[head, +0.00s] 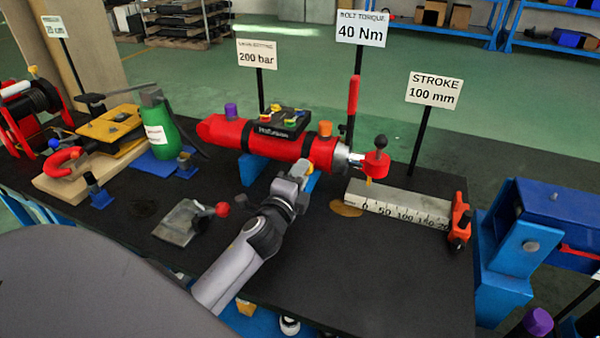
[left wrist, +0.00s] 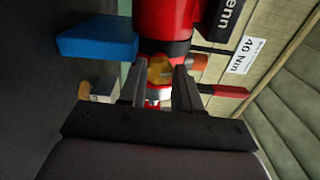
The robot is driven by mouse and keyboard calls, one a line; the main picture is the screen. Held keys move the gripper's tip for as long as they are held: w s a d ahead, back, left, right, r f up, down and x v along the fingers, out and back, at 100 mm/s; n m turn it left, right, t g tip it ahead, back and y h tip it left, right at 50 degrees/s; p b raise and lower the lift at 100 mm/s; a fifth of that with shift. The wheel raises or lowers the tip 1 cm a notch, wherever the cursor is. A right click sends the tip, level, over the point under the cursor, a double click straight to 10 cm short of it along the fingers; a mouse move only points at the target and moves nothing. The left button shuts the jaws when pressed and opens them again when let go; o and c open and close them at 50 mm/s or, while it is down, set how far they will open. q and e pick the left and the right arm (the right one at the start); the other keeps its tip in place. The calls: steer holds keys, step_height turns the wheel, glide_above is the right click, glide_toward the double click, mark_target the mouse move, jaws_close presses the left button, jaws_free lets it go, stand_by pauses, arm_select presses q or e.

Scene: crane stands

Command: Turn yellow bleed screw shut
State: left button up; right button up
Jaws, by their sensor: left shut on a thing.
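The red hydraulic cylinder (head: 265,140) lies on blue supports on the dark bench. My left gripper (head: 300,172) is at its near side, towards the right end. In the left wrist view the yellow bleed screw (left wrist: 160,68) sits between the two fingertips of my left gripper (left wrist: 160,80), against the red cylinder body (left wrist: 165,20). The fingers are shut on the screw. In the head view the gripper mostly hides the screw. My right gripper is not in view.
A ruler block (head: 405,205) with an orange end stop (head: 459,222) lies right of the cylinder. A grey block with a red-knobbed lever (head: 185,222) stands left of my arm. A green bottle (head: 165,125) and sign posts stand behind. The front right bench is clear.

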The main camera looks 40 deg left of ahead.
arm_select(q)
steer(key=shift+r+m, duration=0.2)
steer(key=shift+m, duration=0.9)
steer(key=o, duration=1.1)
steer(key=shift+w+f, duration=0.1)
steer(key=shift+c, duration=0.2)
steer(key=v, duration=0.7)
